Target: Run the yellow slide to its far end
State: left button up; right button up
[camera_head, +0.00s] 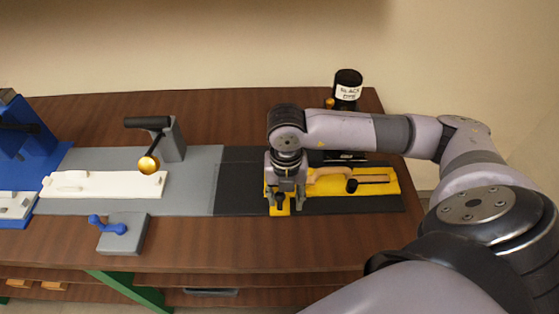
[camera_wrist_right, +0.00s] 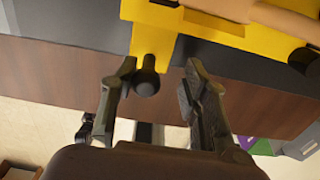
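The yellow slide (camera_head: 391,182) lies on a dark base plate (camera_head: 236,190) at the right of the bench. A tab at its left end reaches toward the front edge and carries a black knob (camera_wrist_right: 146,83). My right gripper (camera_head: 284,203) is lowered over this tab. In the wrist view the right gripper (camera_wrist_right: 160,66) is open, with the knob between its fingers. The knob sits nearer the left finger there, and I cannot tell if they touch. My right wrist hides part of the slide in the head view. My left gripper is not in view.
A tan piece and a black knob (camera_head: 352,186) sit on the slide. A black dye bottle (camera_head: 347,87) stands behind it. To the left are a grey plate (camera_head: 195,192) with a white strip (camera_head: 110,185), a black-handled lever (camera_head: 147,122) and a blue fixture (camera_head: 38,145).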

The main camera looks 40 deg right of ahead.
jog(key=shift+r, duration=0.1)
jog(key=shift+w+a+r+p, duration=0.1)
jog(key=shift+a+r+p, duration=0.05)
jog(key=shift+r+p, duration=1.85)
jog(key=shift+r, duration=0.95)
